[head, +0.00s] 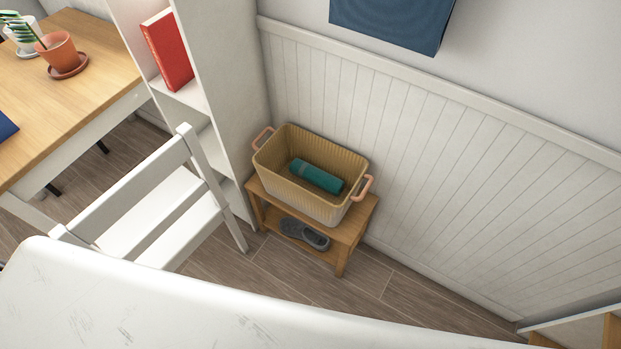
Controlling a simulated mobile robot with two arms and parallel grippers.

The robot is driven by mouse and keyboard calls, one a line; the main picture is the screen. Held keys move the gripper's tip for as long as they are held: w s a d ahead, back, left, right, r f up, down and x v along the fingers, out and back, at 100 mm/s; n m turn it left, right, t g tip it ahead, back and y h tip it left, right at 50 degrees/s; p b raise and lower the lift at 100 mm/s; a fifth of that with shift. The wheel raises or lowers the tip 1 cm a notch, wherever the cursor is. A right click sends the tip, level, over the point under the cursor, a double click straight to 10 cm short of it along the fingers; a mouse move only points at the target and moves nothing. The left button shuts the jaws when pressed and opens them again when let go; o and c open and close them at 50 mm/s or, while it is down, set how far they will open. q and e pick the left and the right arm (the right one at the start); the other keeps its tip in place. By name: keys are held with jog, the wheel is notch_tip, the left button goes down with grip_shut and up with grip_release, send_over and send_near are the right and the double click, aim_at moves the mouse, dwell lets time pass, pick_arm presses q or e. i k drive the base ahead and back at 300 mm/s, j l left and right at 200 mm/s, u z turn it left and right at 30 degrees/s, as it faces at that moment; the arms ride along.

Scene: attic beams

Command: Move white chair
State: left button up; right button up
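The white chair (140,192) stands on the left, its slatted back towards me and its seat beyond the back, beside the wooden table. It is upright on the floor. Its lower left part is hidden by a large white scuffed surface in the foreground. No gripper of mine shows in the head view.
A wooden table (75,82) holds a potted plant (60,50). A white shelf (235,90) with a red book (168,50) stands behind the chair. A wooden bench (345,232) carries a basket (300,198) with a teal roll and shoes below. Some floor (290,280) is clear.

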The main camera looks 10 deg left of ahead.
aim_at(158, 215)
jog(key=u, duration=1.75)
